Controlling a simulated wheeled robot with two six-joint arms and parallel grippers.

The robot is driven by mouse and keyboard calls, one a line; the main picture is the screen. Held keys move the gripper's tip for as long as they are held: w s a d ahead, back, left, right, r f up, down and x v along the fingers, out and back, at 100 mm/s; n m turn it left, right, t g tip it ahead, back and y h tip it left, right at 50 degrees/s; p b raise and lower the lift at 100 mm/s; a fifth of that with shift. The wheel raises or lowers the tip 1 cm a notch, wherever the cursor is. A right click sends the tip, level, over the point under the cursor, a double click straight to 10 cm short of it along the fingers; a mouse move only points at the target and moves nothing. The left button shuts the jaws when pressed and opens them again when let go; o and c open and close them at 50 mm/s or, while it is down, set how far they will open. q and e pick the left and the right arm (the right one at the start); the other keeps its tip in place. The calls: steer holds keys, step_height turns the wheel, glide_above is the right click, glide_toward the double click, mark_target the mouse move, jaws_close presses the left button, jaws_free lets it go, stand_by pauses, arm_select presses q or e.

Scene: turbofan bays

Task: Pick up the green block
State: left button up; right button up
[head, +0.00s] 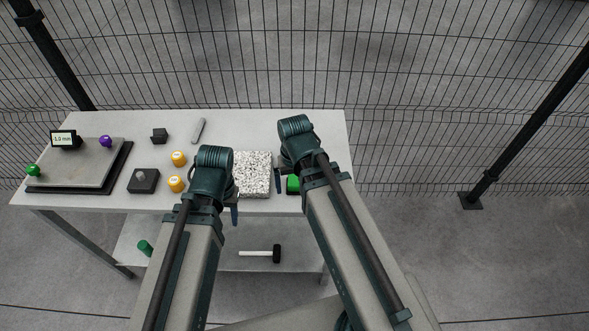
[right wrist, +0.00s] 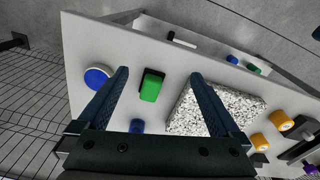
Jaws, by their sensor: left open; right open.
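The green block (head: 293,184) lies on the table near its front right, partly hidden by my right arm in the head view. In the right wrist view the green block (right wrist: 152,86) shows whole, between the two fingers of my right gripper (right wrist: 160,74) as seen from above. The right gripper is open and empty; I cannot tell how high it is above the block. My left gripper (head: 235,208) is open at the table's front edge, left of the block, mostly hidden by its own arm in the head view.
A speckled stone plate (head: 254,174) lies left of the block. A blue disc (right wrist: 97,78) and another blue piece (right wrist: 137,126) are near the right gripper. Yellow-topped pieces (head: 178,158) and a dark block (head: 144,181) stand left. A mallet (head: 262,253) lies on the lower shelf.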

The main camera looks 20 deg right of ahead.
step_height(320, 180, up, 3)
steer(key=w+d+m+p, duration=0.2)
steer(key=m, duration=1.9)
glide_above(294, 179)
steer(key=shift+g, duration=0.3)
step_height(294, 179, down, 14)
steer(key=b, duration=1.4)
steer(key=shift+r, duration=0.15)
arm_select(q)
step_height(294, 179, down, 10)
steer(key=shift+f, duration=0.25)
arm_select(e)
steer(key=shift+r, duration=0.1)
steer(key=c, duration=1.3)
steer(key=shift+c, duration=0.2)
arm_select(q)
steer(key=shift+r, duration=0.1)
arm_select(e)
steer(key=shift+r, duration=0.1)
